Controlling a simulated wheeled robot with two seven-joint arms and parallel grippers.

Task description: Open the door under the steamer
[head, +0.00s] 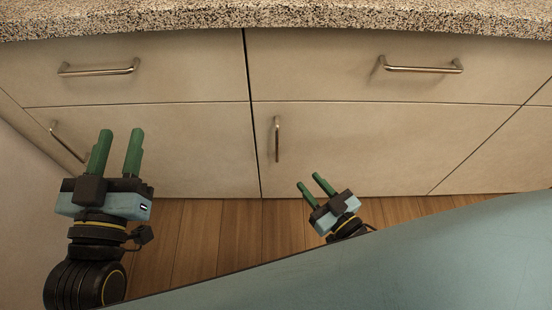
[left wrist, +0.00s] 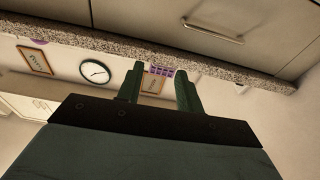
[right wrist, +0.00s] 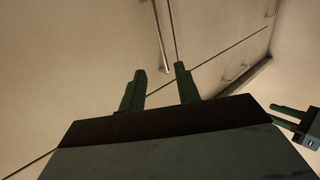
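No steamer shows in any view. Two closed lower cabinet doors sit side by side in the head view: a left door (head: 190,150) with a metal bar handle (head: 68,143), and a right door (head: 350,145) with an upright bar handle (head: 277,139) near its left edge. My left gripper (head: 121,134) is open and empty in front of the left door, right of its handle in the picture. My right gripper (head: 310,181) is open and empty, below and right of the right door's handle. A bar handle (right wrist: 160,38) shows beyond its fingers in the right wrist view.
A speckled countertop (head: 280,18) runs above two closed drawers, with a left drawer handle (head: 98,68) and a right drawer handle (head: 420,66). Wooden floor (head: 215,235) lies below. A wall clock (left wrist: 95,72) shows in the left wrist view.

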